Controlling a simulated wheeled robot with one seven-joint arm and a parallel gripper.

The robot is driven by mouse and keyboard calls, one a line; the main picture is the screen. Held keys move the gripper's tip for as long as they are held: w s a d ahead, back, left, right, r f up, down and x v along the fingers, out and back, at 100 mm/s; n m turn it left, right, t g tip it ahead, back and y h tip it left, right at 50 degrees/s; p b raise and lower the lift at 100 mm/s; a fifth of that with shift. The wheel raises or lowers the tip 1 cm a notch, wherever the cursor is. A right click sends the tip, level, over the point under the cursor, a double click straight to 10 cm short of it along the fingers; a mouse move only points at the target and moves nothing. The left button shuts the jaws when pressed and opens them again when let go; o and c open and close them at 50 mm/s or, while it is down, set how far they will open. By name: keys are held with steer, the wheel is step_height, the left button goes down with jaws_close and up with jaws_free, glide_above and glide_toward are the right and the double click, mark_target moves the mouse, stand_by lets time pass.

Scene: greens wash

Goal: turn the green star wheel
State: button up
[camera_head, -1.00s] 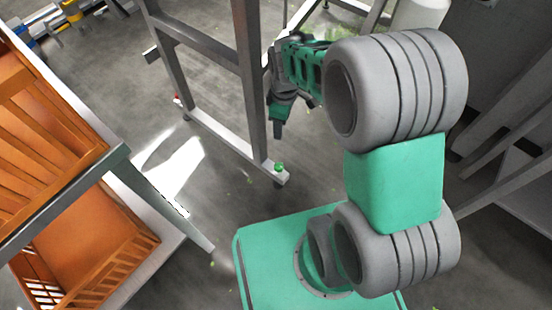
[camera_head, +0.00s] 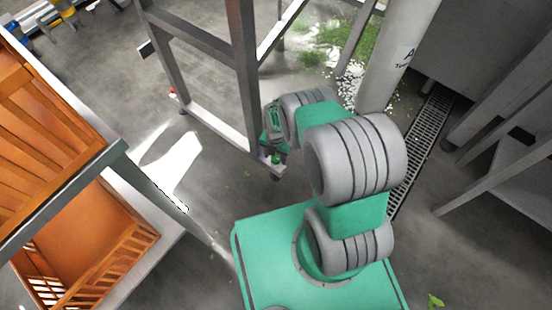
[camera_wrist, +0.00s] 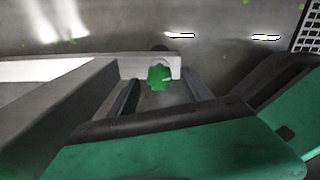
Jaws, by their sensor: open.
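The green star wheel (camera_wrist: 159,77) is small and bright green. It sits at the end of the pale foot of a grey metal stand (camera_head: 215,126). In the head view the wheel (camera_head: 277,160) shows low on the stand's near corner, partly hidden by my arm. My gripper (camera_wrist: 164,88) is open, with its two dark fingers apart. In the wrist view the wheel appears between and just beyond the fingertips. I cannot tell whether either finger touches it. In the head view my gripper is mostly hidden behind my arm, close to the wheel.
Orange crates (camera_head: 85,235) on a metal-framed rack stand at the left. A white cylinder (camera_head: 396,55) stands at the back right, near scattered greens (camera_head: 345,40) on the floor. A floor drain grate (camera_head: 420,135) runs at the right. The floor left of the stand is mostly clear.

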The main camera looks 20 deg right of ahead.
steer(key=shift+f, duration=0.35)
steer(key=shift+c, duration=0.2)
jaws_close()
